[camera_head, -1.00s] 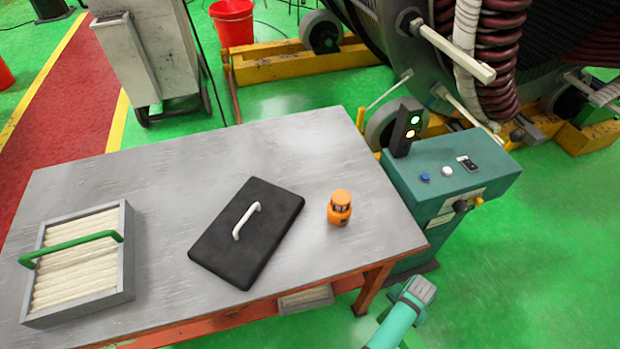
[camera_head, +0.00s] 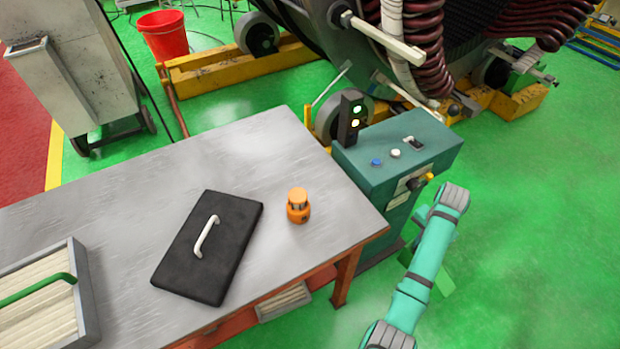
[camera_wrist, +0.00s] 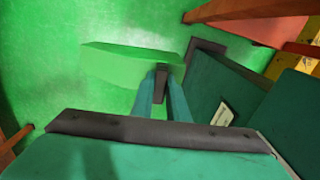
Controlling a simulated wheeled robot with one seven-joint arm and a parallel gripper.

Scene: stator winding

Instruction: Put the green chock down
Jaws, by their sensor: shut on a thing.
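The green chock (camera_wrist: 125,65) is a flat bright green block near the top of the wrist view. My gripper (camera_wrist: 161,82) is shut on it, with the fingers at its right part. The green floor lies beneath the chock; I cannot tell how high it is held. In the head view, a green piece that looks like the chock (camera_head: 442,278) shows beside and behind my arm, over the floor. My fingers are hidden by the arm there.
A teal control cabinet (camera_head: 400,158) stands left of my arm, close to the chock. The large machine (camera_head: 450,45) stands behind. Open floor (camera_head: 550,220) lies at right.

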